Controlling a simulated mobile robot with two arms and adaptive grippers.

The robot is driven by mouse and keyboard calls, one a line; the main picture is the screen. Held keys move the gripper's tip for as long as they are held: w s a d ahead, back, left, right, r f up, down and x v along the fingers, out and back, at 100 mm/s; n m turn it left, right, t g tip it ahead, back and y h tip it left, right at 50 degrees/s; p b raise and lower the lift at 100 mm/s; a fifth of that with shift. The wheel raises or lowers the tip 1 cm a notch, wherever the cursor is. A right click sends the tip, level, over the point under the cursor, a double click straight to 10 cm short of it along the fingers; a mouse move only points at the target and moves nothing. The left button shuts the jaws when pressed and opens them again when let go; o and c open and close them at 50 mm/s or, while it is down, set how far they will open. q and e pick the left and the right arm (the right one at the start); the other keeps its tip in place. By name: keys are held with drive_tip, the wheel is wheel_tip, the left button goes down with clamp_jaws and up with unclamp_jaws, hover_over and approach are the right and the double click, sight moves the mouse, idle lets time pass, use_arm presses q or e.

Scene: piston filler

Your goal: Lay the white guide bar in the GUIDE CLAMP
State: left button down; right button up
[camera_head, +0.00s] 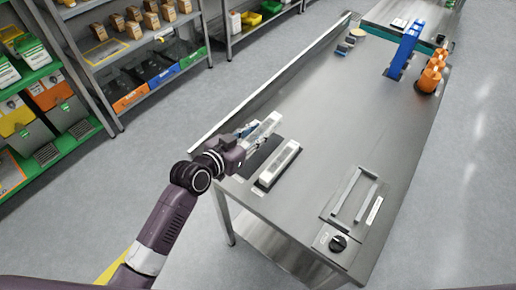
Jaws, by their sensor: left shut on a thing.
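My left gripper (246,132) is above the near left part of the steel table (325,125). It is shut on a white bar (265,125), which points away from it toward the upper right. Another white bar (279,164) lies in a holder on the table, just right of the gripper. What appears to be the guide clamp (355,198) is a grey plate at the near right of the table. It has two raised rails, a white label and a black knob (338,243). Its channel looks empty. My right gripper is out of view.
A dark mat (254,162) lies beside the holder. A raised lip (270,80) runs along the table's left edge. A blue upright part (403,52) and orange parts (431,73) stand at the far right. The table's middle is clear. Shelves stand on the left.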

sight(258, 158)
use_arm(q)
wheel_tip(258, 158, down, 8)
drive_tip(key=shift+f+b, duration=0.1)
drive_tip(key=shift+b, duration=0.2)
drive_tip(key=shift+f, duration=0.2)
drive_tip(key=c, duration=1.6)
unclamp_jaws()
